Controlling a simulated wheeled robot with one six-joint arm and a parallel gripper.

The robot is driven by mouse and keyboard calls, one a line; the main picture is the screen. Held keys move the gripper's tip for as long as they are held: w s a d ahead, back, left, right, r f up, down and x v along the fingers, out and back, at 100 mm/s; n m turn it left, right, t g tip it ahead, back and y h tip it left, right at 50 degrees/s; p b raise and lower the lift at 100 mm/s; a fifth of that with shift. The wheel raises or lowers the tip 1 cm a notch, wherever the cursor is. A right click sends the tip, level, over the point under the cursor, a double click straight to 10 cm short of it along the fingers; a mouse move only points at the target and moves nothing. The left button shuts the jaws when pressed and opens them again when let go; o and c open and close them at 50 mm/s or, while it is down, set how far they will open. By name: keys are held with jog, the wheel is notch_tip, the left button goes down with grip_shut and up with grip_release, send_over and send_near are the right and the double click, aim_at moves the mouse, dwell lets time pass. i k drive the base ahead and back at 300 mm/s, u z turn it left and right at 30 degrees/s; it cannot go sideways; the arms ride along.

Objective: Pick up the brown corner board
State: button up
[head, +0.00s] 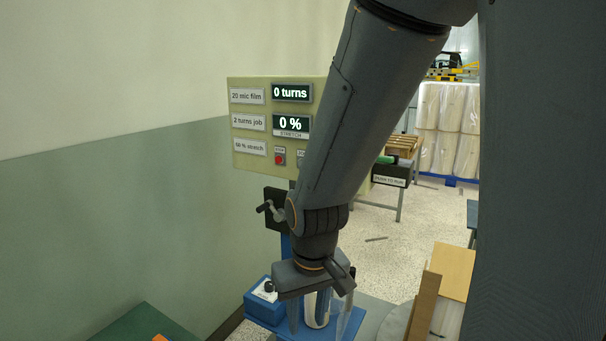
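The brown corner board (423,306) is a narrow upright strip at the lower right, slightly tilted, against a tan-topped box stack (452,270). Its lower end is cut off by the picture edge. My gripper (318,318) points down at the bottom centre, left of the board and apart from it. Its two fingers are spread. A white roll shows between them, with gaps at its sides; I cannot tell how far behind the fingers it is.
A control panel (252,152) reads 0 turns and 0 %. A blue unit (262,305) stands left of my gripper. A green surface (140,326) lies at the lower left. A bench (390,174) and wrapped white stacks (448,125) stand behind. Speckled floor lies between.

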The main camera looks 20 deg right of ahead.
aim_at(431, 282)
jog(key=z, duration=1.6)
jog(key=i, duration=0.2)
jog(key=z, duration=0.15)
